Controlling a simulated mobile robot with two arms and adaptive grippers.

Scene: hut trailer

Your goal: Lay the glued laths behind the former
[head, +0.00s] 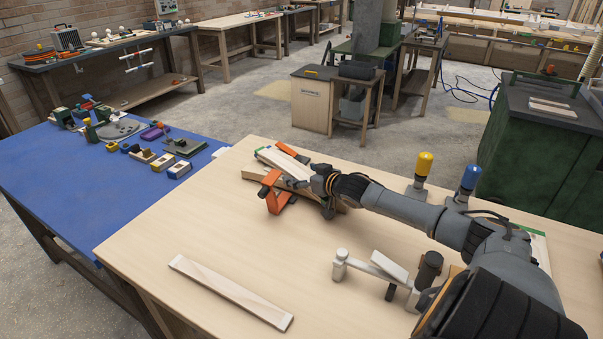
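My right gripper (318,186) reaches in from the right over the pale wooden bench, at the curved former. Its fingertips are close to the former and partly hidden, so I cannot tell whether it is open or shut on something. The wooden former (252,177) shows beside and below the gripper, with orange clamps (279,200) at it. Pale strips that look like laths (278,163) lie along the former's far side, their right end hidden by the gripper. A separate flat pale lath (230,291) lies alone on the front of the bench. My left gripper is out of view.
A yellow-topped bottle (424,170) and a blue-topped bottle (468,182) stand behind my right arm. A small stand with pale pieces (376,266) is in front of the arm. A blue-topped table (75,190) with small tools adjoins at left. The bench's left middle is clear.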

